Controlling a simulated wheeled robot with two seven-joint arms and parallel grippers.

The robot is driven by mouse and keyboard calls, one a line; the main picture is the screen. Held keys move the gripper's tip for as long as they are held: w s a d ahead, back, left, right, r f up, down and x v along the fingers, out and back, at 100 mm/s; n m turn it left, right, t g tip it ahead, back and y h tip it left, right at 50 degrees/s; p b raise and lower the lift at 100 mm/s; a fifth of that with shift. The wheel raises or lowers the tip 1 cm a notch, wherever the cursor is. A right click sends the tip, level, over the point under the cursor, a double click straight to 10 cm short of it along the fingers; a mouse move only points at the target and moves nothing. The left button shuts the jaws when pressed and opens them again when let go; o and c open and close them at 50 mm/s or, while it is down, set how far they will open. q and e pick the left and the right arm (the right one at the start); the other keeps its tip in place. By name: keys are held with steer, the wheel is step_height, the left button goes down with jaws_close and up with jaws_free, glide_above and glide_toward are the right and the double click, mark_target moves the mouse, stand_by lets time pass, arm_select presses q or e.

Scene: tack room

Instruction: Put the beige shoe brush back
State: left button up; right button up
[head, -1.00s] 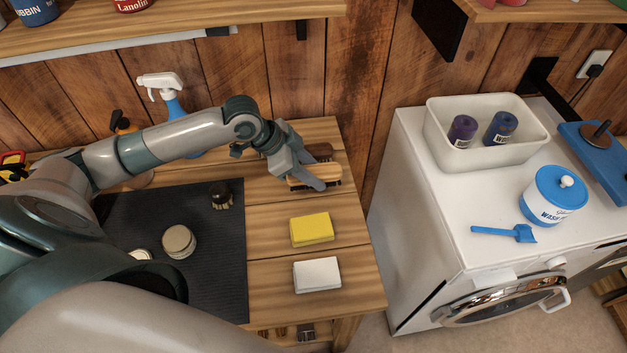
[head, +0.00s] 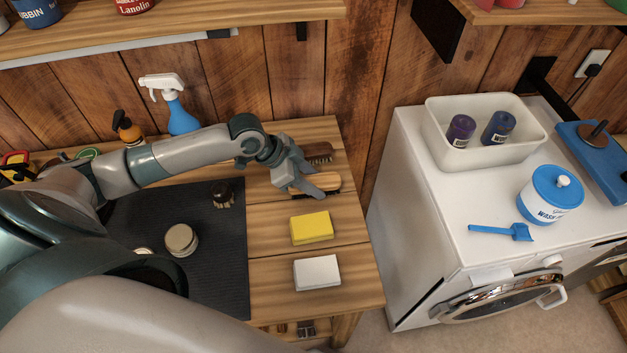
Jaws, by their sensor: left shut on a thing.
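The beige shoe brush (head: 327,183) is at the right end of the wooden bench (head: 262,216), in front of a dark brown brush (head: 318,152). My left gripper (head: 312,187) is shut on the beige brush, its fingers covering part of it. I cannot tell whether the brush touches the bench. My right gripper is not in view.
A yellow sponge (head: 311,228) and a white block (head: 317,272) lie in front of the brush. A black mat (head: 218,266) holds a round tin (head: 181,240) and a small dark brush (head: 223,195). Spray bottles stand behind. A washing machine (head: 415,220) stands at right.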

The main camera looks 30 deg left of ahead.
arm_select(q)
steer(key=o, duration=1.3)
steer(key=shift+r, duration=0.1)
steer(key=b+v, duration=0.2)
steer(key=v, duration=0.8)
steer(key=shift+s+a+r+b, duration=0.2)
steer(key=shift+a+r+b, duration=0.05)
steer(key=shift+b, duration=0.05)
steer(key=shift+s+a+r, duration=0.2)
steer(key=shift+r, duration=0.35)
